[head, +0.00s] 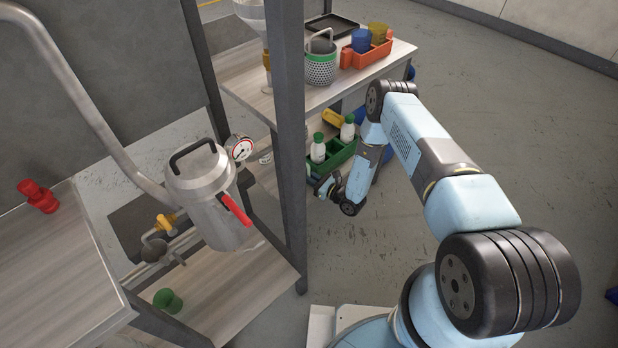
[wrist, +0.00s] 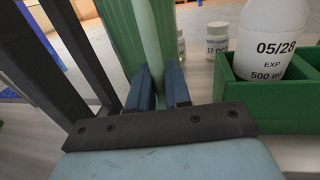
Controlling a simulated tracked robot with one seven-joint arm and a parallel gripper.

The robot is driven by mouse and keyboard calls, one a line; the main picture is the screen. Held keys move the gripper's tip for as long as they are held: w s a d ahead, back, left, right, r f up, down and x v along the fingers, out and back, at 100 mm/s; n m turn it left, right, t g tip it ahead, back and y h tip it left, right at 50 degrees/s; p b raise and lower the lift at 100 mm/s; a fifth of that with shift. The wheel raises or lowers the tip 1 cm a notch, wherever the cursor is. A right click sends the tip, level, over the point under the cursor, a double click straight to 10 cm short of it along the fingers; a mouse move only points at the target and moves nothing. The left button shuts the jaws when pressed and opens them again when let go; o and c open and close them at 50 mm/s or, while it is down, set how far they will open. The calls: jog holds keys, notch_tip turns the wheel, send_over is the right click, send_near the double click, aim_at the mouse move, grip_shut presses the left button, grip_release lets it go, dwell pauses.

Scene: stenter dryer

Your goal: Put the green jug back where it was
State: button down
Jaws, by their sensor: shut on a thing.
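In the wrist view my gripper (wrist: 161,76) has its two blue fingers shut on the pale green upright handle of the green jug (wrist: 125,32). Only part of the jug's ribbed green side shows, and its base and top are out of view. It stands close in front of the fingers, upright in line with the handle. In the head view my gripper (head: 326,186) is low, beside the lower shelf under the far table. The jug cannot be made out there, and whether it touches the shelf cannot be told.
A green crate (head: 345,149) holding white bottles with green caps is close beside my gripper; a bottle marked 05/28 (wrist: 270,32) shows in the wrist view. Two small white bottles (wrist: 216,40) stand behind the jug. A dark frame post (head: 289,140) rises left of my arm.

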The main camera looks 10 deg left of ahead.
jog(key=c, duration=1.1)
grip_release()
jog(key=shift+o, duration=0.2)
jog(key=shift+d, duration=0.1)
jog(key=v, duration=1.1)
jog(key=shift+s+d, duration=0.25)
jog(key=shift+d, duration=0.1)
